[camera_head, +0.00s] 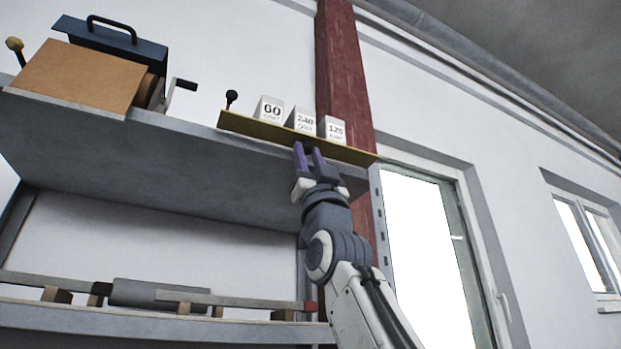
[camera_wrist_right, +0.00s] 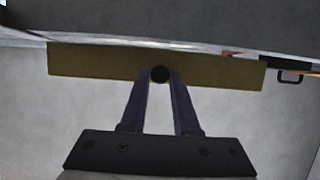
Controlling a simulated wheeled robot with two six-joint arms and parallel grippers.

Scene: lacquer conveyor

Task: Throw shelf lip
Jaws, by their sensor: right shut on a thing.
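The shelf lip (camera_head: 255,128) is a long yellow strip along the front edge of the upper grey shelf, in front of several white blocks. In the right wrist view the lip (camera_wrist_right: 100,63) crosses the picture under the shelf edge. My right gripper (camera_head: 308,150) reaches up to the lip from below. In the wrist view its purple fingers (camera_wrist_right: 160,78) are shut on a small round black knob (camera_wrist_right: 159,73) at the lip's face. The fingers hide this knob in the head view. My left gripper is not in view.
White blocks marked 60 (camera_head: 269,109), 240 (camera_head: 302,121) and 120 (camera_head: 333,129) stand behind the lip. A black knob on a stem (camera_head: 231,98) stands at its left end. A brown board (camera_head: 80,75) and blue handled box (camera_head: 115,45) sit left. A red post (camera_head: 345,60) rises behind.

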